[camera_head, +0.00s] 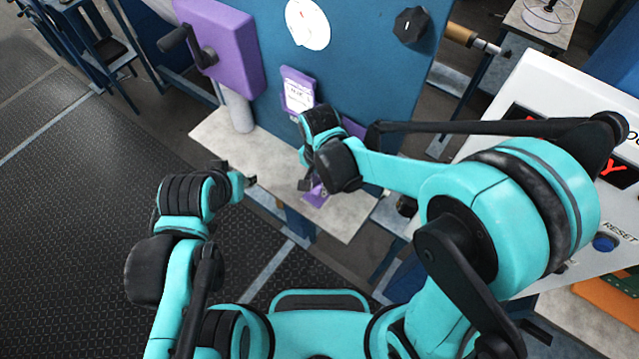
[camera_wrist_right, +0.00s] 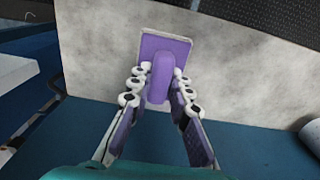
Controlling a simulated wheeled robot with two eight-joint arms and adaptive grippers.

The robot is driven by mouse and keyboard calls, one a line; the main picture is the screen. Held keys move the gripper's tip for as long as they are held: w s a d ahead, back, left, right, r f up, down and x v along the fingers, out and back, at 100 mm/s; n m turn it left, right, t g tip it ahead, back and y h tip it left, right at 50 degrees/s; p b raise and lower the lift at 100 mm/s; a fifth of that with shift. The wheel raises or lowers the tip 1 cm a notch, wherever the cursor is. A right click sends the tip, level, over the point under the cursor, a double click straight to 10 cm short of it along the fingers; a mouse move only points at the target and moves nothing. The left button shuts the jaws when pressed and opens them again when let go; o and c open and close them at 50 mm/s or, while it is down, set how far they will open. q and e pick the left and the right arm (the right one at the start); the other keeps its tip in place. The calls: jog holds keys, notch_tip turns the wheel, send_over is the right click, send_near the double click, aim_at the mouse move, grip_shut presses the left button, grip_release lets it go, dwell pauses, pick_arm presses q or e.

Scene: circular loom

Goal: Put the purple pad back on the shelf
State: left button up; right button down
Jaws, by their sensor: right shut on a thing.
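The purple pad (camera_wrist_right: 165,62) is a flat plate with a raised grip block, seen in the right wrist view. My right gripper (camera_wrist_right: 160,90) is shut on the grip block, one finger on each side. In the head view the pad (camera_head: 317,194) shows in part below my right gripper (camera_head: 318,182), over the grey shelf (camera_head: 345,218). The shelf also fills the background of the right wrist view (camera_wrist_right: 235,75). I cannot tell whether the pad touches it. My left gripper (camera_head: 248,181) is empty-looking near the shelf's front edge; its fingers are too small to read.
A blue panel (camera_head: 345,60) rises behind the shelf, with a purple crank box (camera_head: 220,50), a purple label holder (camera_head: 298,92) and a black knob (camera_head: 410,25). A white control console (camera_head: 560,90) stands at right. Dark floor (camera_head: 70,230) is open at left.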

jog(key=c, duration=1.3)
grip_release()
jog(key=shift+c, duration=0.2)
notch_tip(320, 180, up, 12)
jog(key=shift+f, duration=0.1)
